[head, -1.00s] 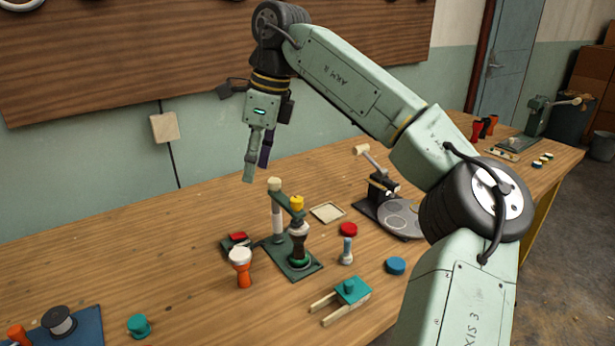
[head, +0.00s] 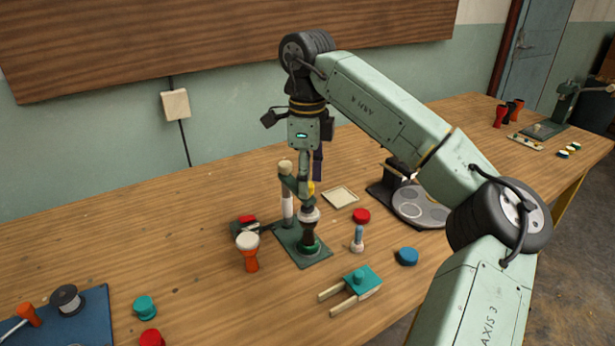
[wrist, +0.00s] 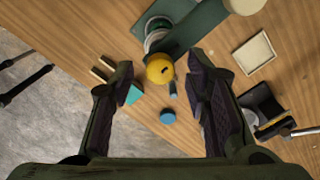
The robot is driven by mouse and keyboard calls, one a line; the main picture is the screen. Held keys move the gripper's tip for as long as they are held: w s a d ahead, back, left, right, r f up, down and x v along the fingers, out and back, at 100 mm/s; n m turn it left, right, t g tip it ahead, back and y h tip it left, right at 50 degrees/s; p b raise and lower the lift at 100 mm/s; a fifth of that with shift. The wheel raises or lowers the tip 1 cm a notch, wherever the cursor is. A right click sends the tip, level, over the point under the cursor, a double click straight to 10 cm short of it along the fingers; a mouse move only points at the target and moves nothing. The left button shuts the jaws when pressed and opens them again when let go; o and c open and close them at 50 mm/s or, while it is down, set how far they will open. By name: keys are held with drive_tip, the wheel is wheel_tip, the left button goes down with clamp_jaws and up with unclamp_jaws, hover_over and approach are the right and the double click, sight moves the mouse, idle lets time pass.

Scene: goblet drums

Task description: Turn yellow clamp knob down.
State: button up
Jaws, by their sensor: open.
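The yellow clamp knob (head: 311,188) sits on top of the green clamp arm, above a small dark goblet drum (head: 310,234) with a pale head. In the wrist view the round yellow knob (wrist: 160,69) lies between the fingertips. My gripper (head: 310,184) points down from above with a finger on each side of the knob, partly hiding it in the head view. In the wrist view my gripper (wrist: 160,64) is open, with a visible gap on both sides of the knob. The clamp's green base plate (head: 290,246) rests on the wooden bench.
A pale post (head: 287,200) carries the clamp arm left of the knob. An orange goblet drum (head: 249,254) stands front left. A teal block with two prongs (head: 358,284), a red disc (head: 361,216) and a blue disc (head: 407,257) lie right. A dark stand with a grey plate (head: 424,210) is farther right.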

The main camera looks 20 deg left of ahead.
drive_tip(key=shift+f, duration=0.25)
clamp_jaws()
idle(0.4)
